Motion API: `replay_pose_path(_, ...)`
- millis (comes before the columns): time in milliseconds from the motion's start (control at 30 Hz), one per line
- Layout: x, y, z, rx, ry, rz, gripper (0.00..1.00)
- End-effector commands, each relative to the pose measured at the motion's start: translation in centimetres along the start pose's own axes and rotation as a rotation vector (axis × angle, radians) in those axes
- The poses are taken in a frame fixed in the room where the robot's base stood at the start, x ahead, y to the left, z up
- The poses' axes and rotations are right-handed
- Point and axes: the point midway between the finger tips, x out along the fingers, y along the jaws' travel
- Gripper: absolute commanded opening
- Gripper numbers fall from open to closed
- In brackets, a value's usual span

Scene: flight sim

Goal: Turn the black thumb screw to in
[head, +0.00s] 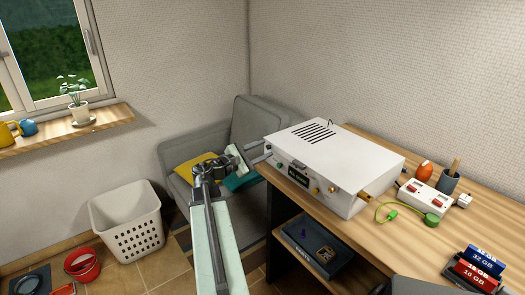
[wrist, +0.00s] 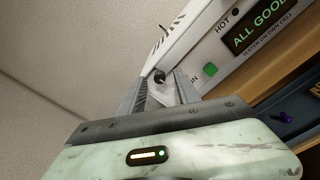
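The black thumb screw (wrist: 159,76) is a small dark knob on the front of a white box (head: 335,155), at the box's left end. In the wrist view it shows between the two fingers of my gripper (wrist: 163,72), with gaps on both sides. My gripper (head: 262,152) is open, its fingers pointing at the left end of the box in the head view. There the screw is hidden or too small to make out. A green button (wrist: 210,69) and a partly hidden label ending in "N" are right of the screw.
The box stands on a wooden desk (head: 440,222) with a shelf below. A grey armchair (head: 240,120) stands behind my arm. A white basket (head: 127,220) is on the floor at left.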

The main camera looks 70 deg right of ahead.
Motion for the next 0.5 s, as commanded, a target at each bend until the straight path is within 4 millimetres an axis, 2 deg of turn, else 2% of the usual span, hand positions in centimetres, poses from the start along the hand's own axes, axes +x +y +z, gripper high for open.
replay_pose_path(267,0.29,-0.01,0.01,0.0,0.0,0.0,0.39)
replay_pose_path(400,0.27,-0.01,0.01,0.001,0.0,0.0,0.0)
replay_pose_path(500,0.26,-0.01,0.01,0.001,0.0,0.0,0.0)
